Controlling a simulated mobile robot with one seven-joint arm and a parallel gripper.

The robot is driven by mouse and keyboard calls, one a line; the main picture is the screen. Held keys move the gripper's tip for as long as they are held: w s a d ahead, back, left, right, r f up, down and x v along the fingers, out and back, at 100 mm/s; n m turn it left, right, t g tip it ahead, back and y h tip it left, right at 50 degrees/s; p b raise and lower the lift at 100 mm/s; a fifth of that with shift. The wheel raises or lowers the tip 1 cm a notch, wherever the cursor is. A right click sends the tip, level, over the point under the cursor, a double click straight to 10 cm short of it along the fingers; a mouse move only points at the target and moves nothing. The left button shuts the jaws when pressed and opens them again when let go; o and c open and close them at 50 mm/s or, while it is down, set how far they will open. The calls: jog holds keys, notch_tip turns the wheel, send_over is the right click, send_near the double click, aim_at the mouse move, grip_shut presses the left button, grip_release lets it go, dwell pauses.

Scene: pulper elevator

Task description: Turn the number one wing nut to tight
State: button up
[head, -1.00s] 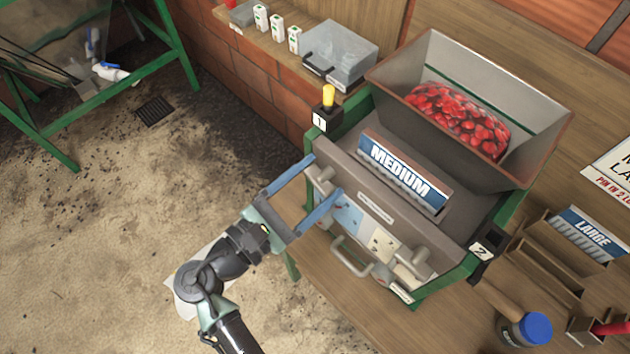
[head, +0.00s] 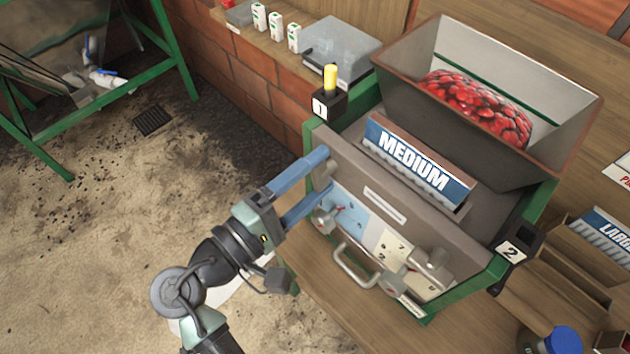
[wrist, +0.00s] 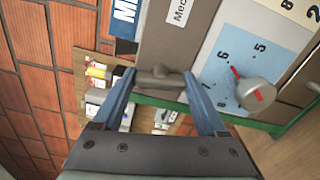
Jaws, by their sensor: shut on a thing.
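The number one wing nut (wrist: 158,78) is grey and sits on the grey front plate of the machine, at its left end. In the wrist view it spans the gap between my fingertips. My gripper (wrist: 158,80) is shut on it, with one blue finger at each end. In the head view my gripper (head: 325,171) reaches the plate's left end from the left, and the fingers partly hide the wing nut. A label "1" block (head: 325,104) with a yellow peg stands just above. The wing nut's tightness cannot be told.
A grey dial (head: 323,220) with a red pointer sits just below my lower finger. A handle (head: 354,268) and a second grey fitting (head: 432,270) are on the front plate. A MEDIUM plate (head: 418,165) and a hopper of red berries (head: 475,108) are above. Open floor lies left.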

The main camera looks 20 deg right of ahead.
jog(key=shift+m+b, duration=0.8)
jog(key=shift+m, duration=0.3)
jog(key=o, duration=1.3)
jog(key=b+v, duration=0.3)
jog(key=v, duration=1)
